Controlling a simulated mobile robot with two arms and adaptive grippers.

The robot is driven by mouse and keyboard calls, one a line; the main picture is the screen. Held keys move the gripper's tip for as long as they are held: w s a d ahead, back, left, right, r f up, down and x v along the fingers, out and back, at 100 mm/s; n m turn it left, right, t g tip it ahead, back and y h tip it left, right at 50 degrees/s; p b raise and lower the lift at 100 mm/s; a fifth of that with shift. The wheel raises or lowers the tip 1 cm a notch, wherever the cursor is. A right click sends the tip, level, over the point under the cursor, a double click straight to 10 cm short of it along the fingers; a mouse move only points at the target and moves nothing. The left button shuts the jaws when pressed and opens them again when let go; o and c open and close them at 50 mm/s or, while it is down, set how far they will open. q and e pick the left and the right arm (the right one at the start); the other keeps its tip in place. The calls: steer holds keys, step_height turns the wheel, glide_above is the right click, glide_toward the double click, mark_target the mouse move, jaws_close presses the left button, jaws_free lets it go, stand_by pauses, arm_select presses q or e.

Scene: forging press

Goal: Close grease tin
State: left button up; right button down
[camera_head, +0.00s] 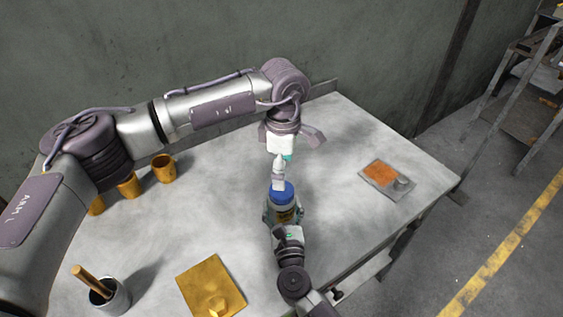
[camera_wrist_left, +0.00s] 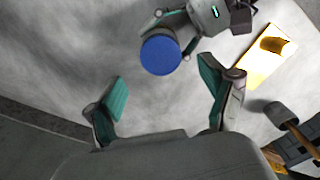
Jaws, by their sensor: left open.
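The grease tin (camera_head: 288,216) has a blue lid (camera_head: 283,191) and a dark body with a yellow label. It stands upright at the middle of the table.
Several ochre cups (camera_head: 163,168) stand at the left, partly behind my left arm. A grey pot (camera_head: 110,296) with a wooden handle and a yellow mat (camera_head: 205,277) lie in front. A grey tray (camera_head: 376,185) with an orange pad is at the right. The table's back middle is clear.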

mark_target(282, 204)
arm_select(q)
steer(key=n, duration=0.5)
steer(key=shift+r, duration=0.2)
steer(key=n, duration=0.5)
steer(key=shift+r, duration=0.2)
steer(key=n, duration=0.4)
steer(key=shift+r, duration=0.1)
steer(key=n, duration=0.4)
steer(key=shift+a+r, duration=0.15)
steer(key=shift+f, duration=4)
